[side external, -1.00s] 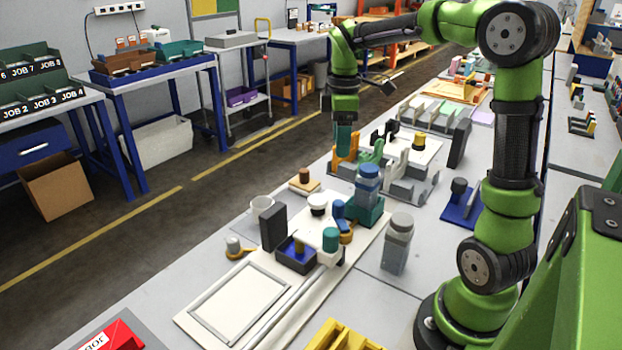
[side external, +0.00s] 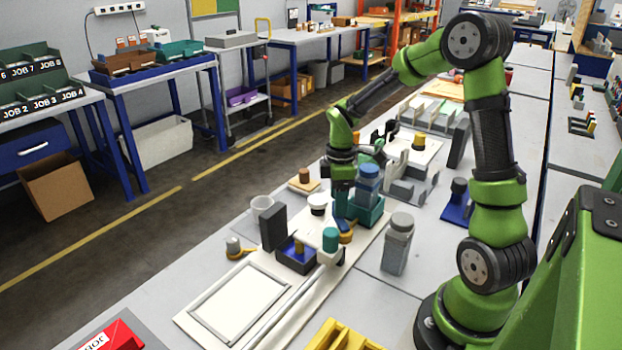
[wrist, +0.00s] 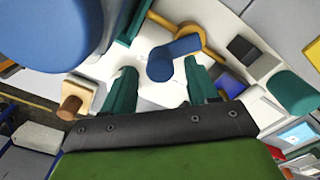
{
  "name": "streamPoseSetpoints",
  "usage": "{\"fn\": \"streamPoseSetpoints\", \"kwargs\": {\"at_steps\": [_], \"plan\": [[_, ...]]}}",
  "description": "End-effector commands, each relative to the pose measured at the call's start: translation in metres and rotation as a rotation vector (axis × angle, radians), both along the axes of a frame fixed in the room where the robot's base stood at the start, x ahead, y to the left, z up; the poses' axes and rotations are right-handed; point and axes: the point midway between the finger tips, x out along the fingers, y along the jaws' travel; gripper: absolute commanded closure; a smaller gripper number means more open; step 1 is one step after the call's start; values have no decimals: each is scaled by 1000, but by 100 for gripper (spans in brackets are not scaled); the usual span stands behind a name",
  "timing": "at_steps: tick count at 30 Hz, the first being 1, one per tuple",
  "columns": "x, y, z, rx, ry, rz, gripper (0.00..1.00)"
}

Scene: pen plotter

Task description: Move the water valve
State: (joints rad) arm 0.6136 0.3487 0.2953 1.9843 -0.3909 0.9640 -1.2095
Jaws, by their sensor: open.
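A blue angled piece, apparently the water valve, shows in the wrist view (wrist: 173,60), beside a curved orange part (wrist: 192,33). In the side external view only a little of the blue piece (side external: 345,226) shows, below my gripper (side external: 341,208). My gripper's two teal fingers are wide apart in the wrist view (wrist: 160,72). Nothing is held. Whether a finger touches it I cannot tell.
A blue-topped cylinder (side external: 368,178) on a teal base stands close to my gripper's right. A teal knob (side external: 330,240), a dark upright block (side external: 273,228) and a grey bottle (side external: 398,243) stand nearby. The framed white panel (side external: 240,300) in front is clear.

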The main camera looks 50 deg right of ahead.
Motion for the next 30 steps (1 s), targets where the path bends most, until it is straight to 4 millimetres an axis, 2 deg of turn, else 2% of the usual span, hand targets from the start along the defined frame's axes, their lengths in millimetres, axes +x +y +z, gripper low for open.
{"fn": "streamPoseSetpoints", "kwargs": {"at_steps": [6, 14, 24, 30], "plan": [[-1, 0, -14, 0, 1, 0, 41], [0, 0, -14, 0, 0, 0, 43], [0, 0, -13, 0, 0, 0, 95], [-2, -2, -13, -1, 0, -66, 97]]}}
